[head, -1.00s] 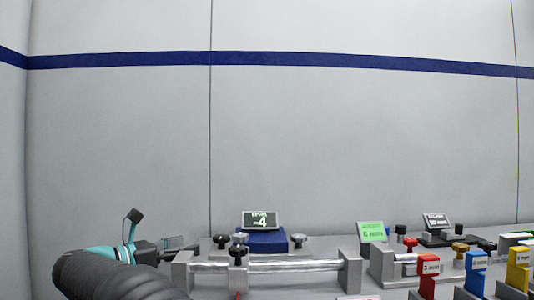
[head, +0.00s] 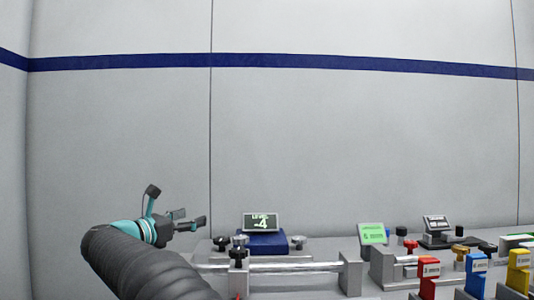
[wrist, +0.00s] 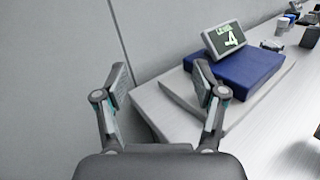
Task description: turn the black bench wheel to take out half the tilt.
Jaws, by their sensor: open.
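Two black knob-topped wheels show in the head view: one (head: 220,243) at the left of the blue block and one (head: 237,254) on the front rail; I cannot tell which is the bench wheel. The level display (head: 262,222) reads -4 and sits on the blue block (head: 264,241). In the wrist view the display (wrist: 225,38) and blue block (wrist: 240,78) lie right of my fingers; no black wheel can be made out beside them. My gripper (head: 190,218) is open and empty, above and left of the wheels. Both fingers (wrist: 162,78) show apart in the wrist view.
Silver knobs (head: 297,242) stand near the block. A rail (head: 295,265) runs along the bench front.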

